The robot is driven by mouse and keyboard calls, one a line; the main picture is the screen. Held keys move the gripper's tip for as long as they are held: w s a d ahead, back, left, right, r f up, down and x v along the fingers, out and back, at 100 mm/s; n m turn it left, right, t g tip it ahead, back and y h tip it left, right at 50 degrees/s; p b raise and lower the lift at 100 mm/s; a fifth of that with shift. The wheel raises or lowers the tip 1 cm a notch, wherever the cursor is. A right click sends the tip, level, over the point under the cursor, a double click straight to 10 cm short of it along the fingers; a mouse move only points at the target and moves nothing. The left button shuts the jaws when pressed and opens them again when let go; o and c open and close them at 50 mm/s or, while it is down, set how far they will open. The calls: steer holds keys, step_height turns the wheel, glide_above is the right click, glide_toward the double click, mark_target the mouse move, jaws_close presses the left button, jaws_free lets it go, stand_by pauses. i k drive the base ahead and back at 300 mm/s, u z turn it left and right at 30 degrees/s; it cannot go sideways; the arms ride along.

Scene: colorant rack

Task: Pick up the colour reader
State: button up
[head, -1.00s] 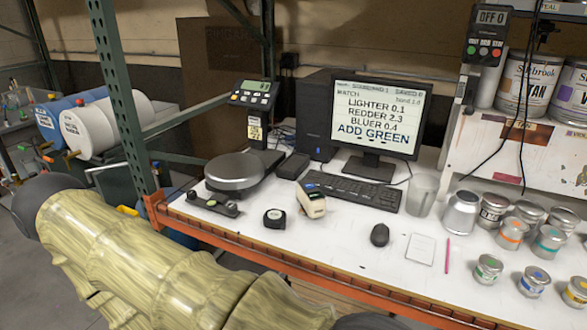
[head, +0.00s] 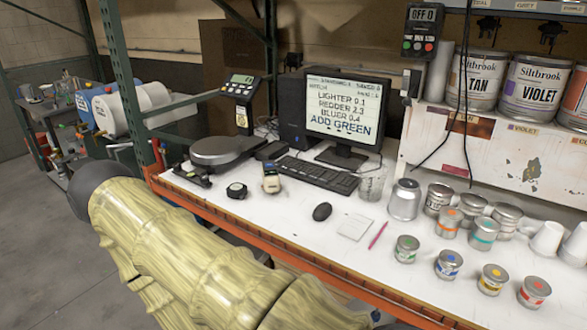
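The colour reader (head: 271,179) is a small cream hand-held device with a dark screen. It stands on the white bench top, left of the keyboard and in front of the scale's right side. A small black and white round item (head: 237,190) sits just to its left. My arm, in a yellowish ribbed cover, crosses the lower left in front of the bench. My gripper is outside the picture, so its state does not show. Nothing touches the colour reader.
A keyboard (head: 317,175), monitor (head: 343,107), mouse (head: 322,211) and round scale (head: 222,150) surround it. Several small tins and a clear cup (head: 371,185) stand to the right. An orange beam (head: 290,249) edges the bench front. A green post (head: 122,70) rises at the left.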

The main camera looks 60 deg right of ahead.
mark_target(270, 177)
steer(key=u, duration=0.05)
steer(key=k, duration=0.1)
steer(key=z, duration=1)
